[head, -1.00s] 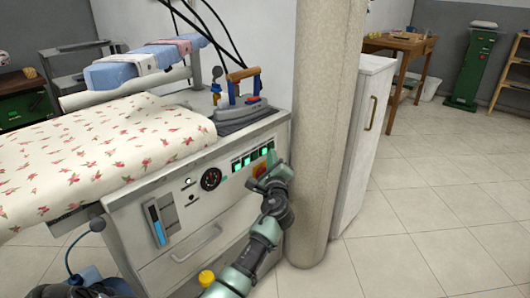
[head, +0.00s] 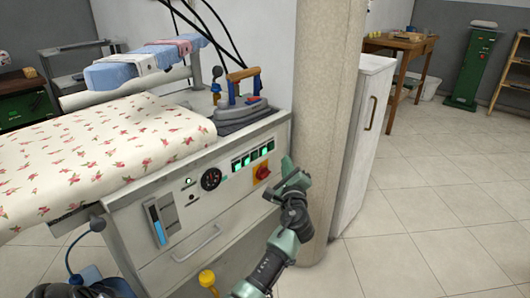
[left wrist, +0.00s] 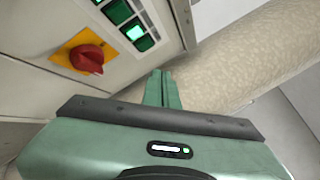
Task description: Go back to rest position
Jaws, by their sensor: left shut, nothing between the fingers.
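My left gripper (head: 288,165) is in front of the round beige column (head: 325,110), just right of the ironing station's front panel. Its fingers are together with nothing between them; the closed fingers also show in the left wrist view (left wrist: 161,88). In the left wrist view, the red rotary switch (left wrist: 87,59) on its yellow plate is left of the fingers, apart from them. The same red switch (head: 263,172) is uncovered in the head view. My right gripper is not in view.
The ironing station (head: 150,265) carries a floral padded board (head: 100,150) and an iron (head: 243,100) on a dark rest. A white cabinet (head: 365,140) stands behind the column. Open tiled floor (head: 440,200) lies to the right. A green machine (head: 475,75) stands far back.

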